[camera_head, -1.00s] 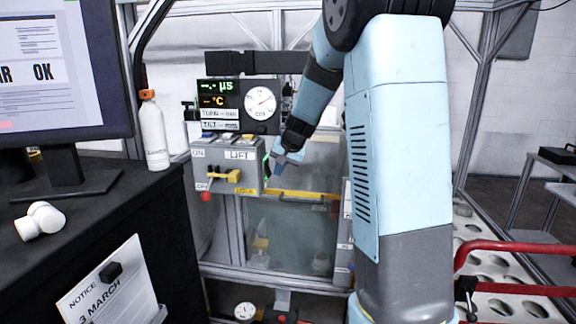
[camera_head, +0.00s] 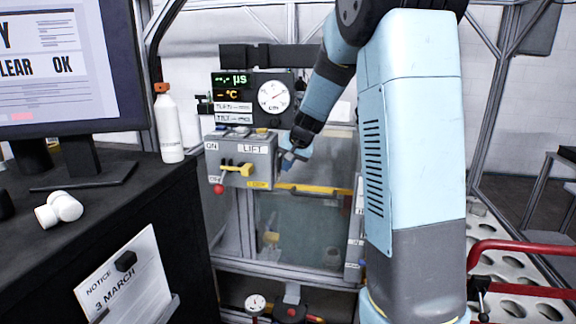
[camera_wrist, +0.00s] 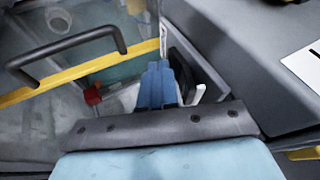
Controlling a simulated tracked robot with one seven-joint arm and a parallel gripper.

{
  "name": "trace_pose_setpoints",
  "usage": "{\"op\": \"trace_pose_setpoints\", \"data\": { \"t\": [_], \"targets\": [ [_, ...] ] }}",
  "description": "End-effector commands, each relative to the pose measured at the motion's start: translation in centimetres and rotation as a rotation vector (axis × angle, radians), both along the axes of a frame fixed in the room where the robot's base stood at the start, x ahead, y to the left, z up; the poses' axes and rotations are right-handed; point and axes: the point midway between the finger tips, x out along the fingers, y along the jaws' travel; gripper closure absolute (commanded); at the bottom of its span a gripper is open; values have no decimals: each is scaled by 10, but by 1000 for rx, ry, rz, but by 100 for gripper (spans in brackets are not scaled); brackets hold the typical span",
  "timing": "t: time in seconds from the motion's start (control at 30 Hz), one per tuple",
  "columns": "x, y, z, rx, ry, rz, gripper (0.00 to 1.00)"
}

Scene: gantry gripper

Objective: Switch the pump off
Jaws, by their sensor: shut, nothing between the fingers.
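The grey control box (camera_head: 262,165) hangs on the gantry frame in the head view. Its front carries ON and LIFT labels and a yellow lever (camera_head: 236,169). A red knob (camera_head: 218,189) sits below its left corner. My gripper (camera_head: 290,157) is at the right side of the box. In the wrist view its blue fingers (camera_wrist: 157,85) are together and empty, in front of the box's side. A dark switch-like part (camera_wrist: 184,70) shows on that side, partly hidden by the fingers. I cannot read a pump label or tell the switch position.
A yellow bar (camera_head: 312,189) and glass panel run below the box. The wrist view shows a black handle (camera_wrist: 68,52) at left. A bench with a monitor (camera_head: 65,65) and white bottle (camera_head: 168,125) stands left. A red rail (camera_head: 520,247) is at right.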

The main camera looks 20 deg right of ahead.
Motion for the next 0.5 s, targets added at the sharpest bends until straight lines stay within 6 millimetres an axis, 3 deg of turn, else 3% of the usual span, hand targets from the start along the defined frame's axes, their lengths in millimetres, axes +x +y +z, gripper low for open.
{"op": "trace_pose_setpoints", "data": {
  "t": [0.5],
  "targets": [
    [0, 0, 15, 0, 0, 0, 100]
  ]
}}
